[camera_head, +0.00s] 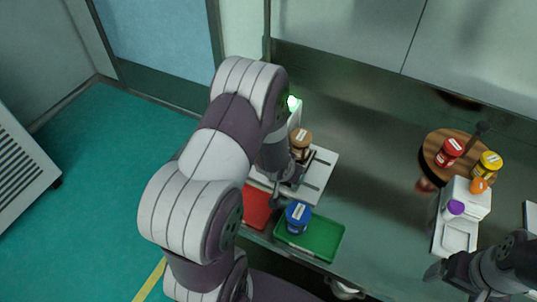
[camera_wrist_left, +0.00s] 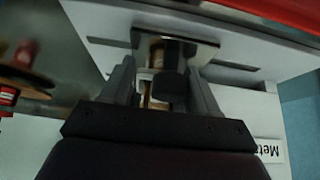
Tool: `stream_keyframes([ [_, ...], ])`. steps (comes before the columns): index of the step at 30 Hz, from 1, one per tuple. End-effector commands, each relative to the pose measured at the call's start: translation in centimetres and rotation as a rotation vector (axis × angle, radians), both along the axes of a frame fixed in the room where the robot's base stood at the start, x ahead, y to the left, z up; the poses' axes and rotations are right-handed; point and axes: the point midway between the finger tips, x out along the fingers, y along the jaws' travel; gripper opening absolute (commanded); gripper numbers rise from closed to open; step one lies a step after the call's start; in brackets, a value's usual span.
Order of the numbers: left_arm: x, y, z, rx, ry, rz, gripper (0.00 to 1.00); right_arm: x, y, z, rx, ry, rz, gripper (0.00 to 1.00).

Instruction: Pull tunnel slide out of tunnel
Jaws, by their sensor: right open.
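A white machine (camera_head: 322,172) with dark slots stands at the bench's middle; its white body also shows in the left wrist view (camera_wrist_left: 245,42). I cannot clearly tell the tunnel from its slide. A metal bracket with a dark knob (camera_wrist_left: 172,86) shows between the fingers of my left gripper (camera_wrist_left: 160,76). Those fingers stand apart, one on each side of the knob, with visible gaps. In the head view my left arm hides part of the machine. My right gripper (camera_head: 455,281) is open and empty at the lower right, near a white box.
A brown-lidded jar (camera_head: 300,139) stands at the machine. A red tray (camera_head: 257,207) and a green tray (camera_head: 326,241) with a blue jar (camera_head: 297,216) lie in front. At right are a round wooden stand (camera_head: 435,143) with jars and a white box (camera_head: 474,199). The bench between is clear.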

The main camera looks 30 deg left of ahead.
Motion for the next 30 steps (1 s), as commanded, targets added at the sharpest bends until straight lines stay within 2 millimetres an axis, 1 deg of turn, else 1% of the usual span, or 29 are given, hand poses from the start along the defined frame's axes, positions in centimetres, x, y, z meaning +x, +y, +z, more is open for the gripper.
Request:
stream_keyframes([
  [10,0.2,-2.2,-0.1,-0.001,0.000,-0.002,0.60,0.0,0.0,-0.6,0.000,0.000,0.000,0.89],
  [21,0.5,-4.3,0.0,0.000,0.000,-0.001,0.60,0.0,0.0,-0.5,0.000,0.000,0.000,0.89],
  [24,0.5,-4.6,0.0,0.000,0.000,-0.001,0.60,0.0,0.0,-0.5,0.000,0.000,0.000,0.89],
  [30,0.5,-4.6,0.0,-0.001,0.000,-0.001,0.60,0.0,0.0,-0.5,0.000,0.000,0.000,0.89],
])
